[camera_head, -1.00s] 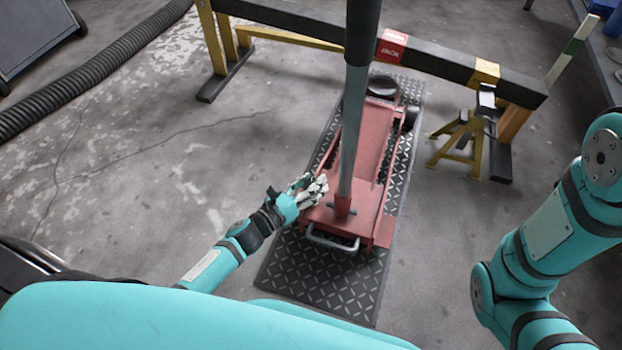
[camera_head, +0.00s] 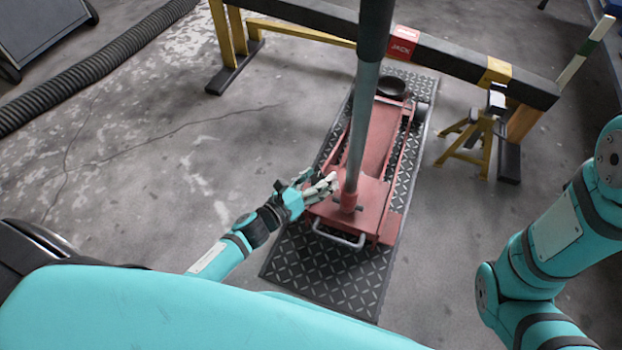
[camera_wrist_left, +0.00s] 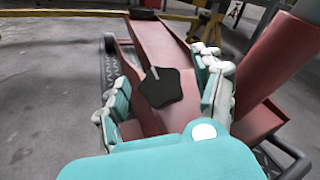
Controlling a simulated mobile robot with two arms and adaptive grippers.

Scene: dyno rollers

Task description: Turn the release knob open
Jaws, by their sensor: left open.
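The release knob (camera_wrist_left: 160,88) is a dark, lobed knob with a pale pointer mark at its top edge. It sits on the red floor jack (camera_head: 378,150), left of the handle base in the left wrist view. My left gripper (camera_head: 320,187) is at the near left of the jack, beside the foot of the handle. In the left wrist view its fingers stand open on both sides of the knob, with visible gaps. In the head view the knob is hidden or too small to tell. My right gripper is out of view; only its arm shows.
The long jack handle (camera_head: 365,120) rises steeply just right of my left gripper. The jack stands on a dark tread mat (camera_head: 320,275). A black beam (camera_head: 440,55) on yellow legs crosses behind, with a yellow jack stand (camera_head: 475,140) at right.

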